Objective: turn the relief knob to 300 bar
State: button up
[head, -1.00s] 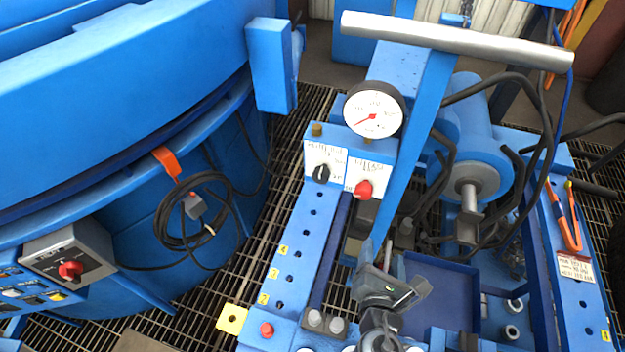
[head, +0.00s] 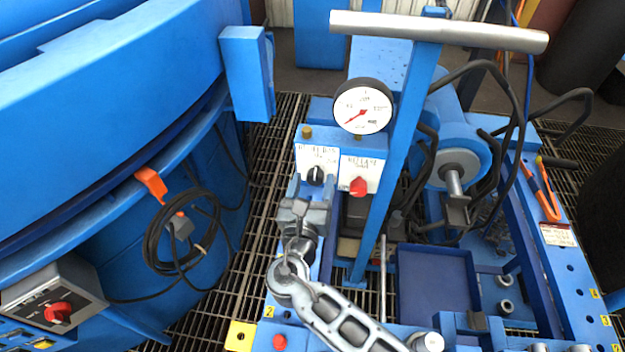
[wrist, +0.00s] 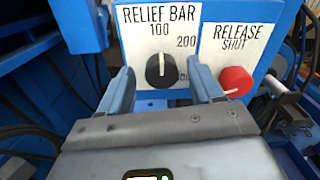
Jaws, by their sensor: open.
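The relief knob (head: 315,176) is a small black dial on a white label panel; in the wrist view the knob (wrist: 161,70) has a white mark that points up, toward 100. The wrist view also shows "RELIEF BAR" and 200 at upper right; a lower-right marking is partly hidden by my finger. My gripper (wrist: 161,76) is open, its two blue fingers to the left and right of the knob; contact cannot be told. In the head view my gripper (head: 304,198) is just in front of the panel, below the knob.
A red release knob (head: 358,187), labelled RELEASE SHUT, is close on the right. A pressure gauge (head: 363,107) stands above the panel. A slanted blue lever with a grey bar (head: 440,32) rises to the right. The furnace wall (head: 110,80) is at left.

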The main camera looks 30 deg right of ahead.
jog(key=shift+w+d, duration=0.35)
jog(key=shift+c, duration=0.2)
jog(key=c, duration=1)
